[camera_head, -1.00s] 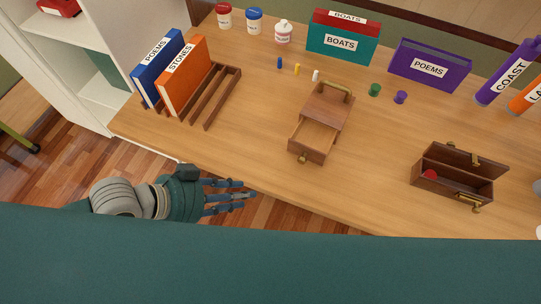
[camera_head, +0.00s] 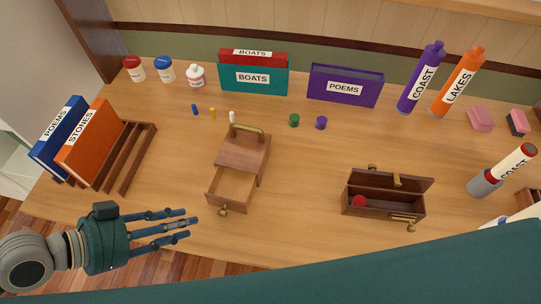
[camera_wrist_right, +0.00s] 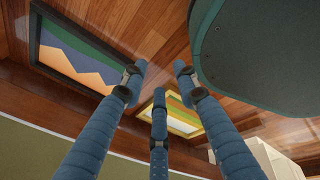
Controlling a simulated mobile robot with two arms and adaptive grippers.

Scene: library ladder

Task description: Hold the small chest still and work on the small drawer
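The small wooden chest (camera_head: 246,150) stands on the desk in the head view, with a brass handle on top. Its small drawer (camera_head: 232,188) is pulled out toward the front, looks empty inside, and has a brass knob (camera_head: 223,211). My left gripper (camera_head: 188,223) is open and empty near the desk's front edge, left of the drawer and apart from it. My right gripper is outside the head view. In the right wrist view its fingers (camera_wrist_right: 158,85) are spread with nothing between them, away from the desk.
An open wooden box (camera_head: 383,205) holding a red round thing stands to the right. Small coloured pegs and stoppers lie behind the chest. A book rack (camera_head: 137,158) is at the left. Bottles and the BOATS box (camera_head: 252,80) line the back. Desk around the drawer is clear.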

